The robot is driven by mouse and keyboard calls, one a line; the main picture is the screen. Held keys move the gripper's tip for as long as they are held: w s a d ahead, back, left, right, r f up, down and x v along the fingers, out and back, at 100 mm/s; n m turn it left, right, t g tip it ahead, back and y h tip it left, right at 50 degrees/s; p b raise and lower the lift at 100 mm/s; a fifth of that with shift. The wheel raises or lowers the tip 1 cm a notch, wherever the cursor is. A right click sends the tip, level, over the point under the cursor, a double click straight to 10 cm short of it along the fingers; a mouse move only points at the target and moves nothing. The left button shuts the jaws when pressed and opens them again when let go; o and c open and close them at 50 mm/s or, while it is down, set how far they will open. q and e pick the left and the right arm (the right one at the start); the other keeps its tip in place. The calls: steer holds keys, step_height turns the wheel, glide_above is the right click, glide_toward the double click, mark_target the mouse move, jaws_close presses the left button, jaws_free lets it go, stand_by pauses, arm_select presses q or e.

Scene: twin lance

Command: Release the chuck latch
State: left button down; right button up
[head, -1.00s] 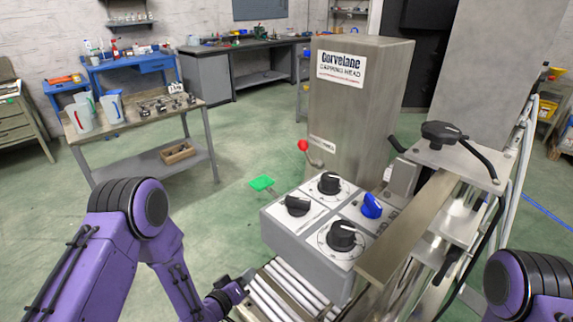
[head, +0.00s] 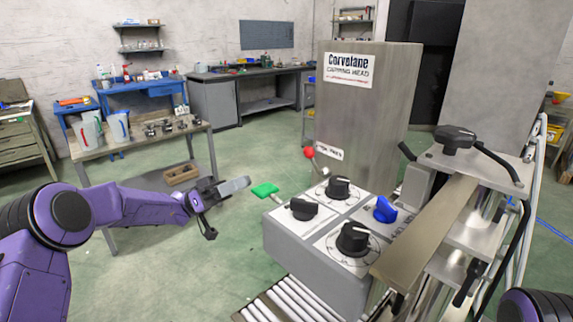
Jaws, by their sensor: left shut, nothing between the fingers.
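The capping head (head: 365,120) is a tall grey cabinet with a "Corvelane" label. A lever with a red ball (head: 309,152) sticks out low on its left side. A green paddle (head: 265,190) on a thin rod juts left from the grey control box (head: 300,240). I cannot read any label that marks the chuck latch. My left gripper (head: 242,184) is shut and empty. Its tips point right, just left of the green paddle in the picture, and appear apart from it. My right gripper is out of view; only part of that arm shows at the lower right corner.
The control box top carries several dials, including a blue knob (head: 384,210). Conveyor rollers (head: 285,303) lie below it. A metal frame with a black clamp handle (head: 455,138) stands on the right. A table (head: 140,141) with jugs stands at the left. Green floor lies between.

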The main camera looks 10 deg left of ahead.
arm_select(q)
steer(key=p, duration=0.7)
glide_toward(313, 161)
steer(key=w+d+r, duration=0.2)
steer(key=d+r, duration=0.2)
steer(key=shift+s+d+f, duration=0.1)
steer(key=shift+d+f, duration=0.05)
steer(key=shift+f, duration=0.1)
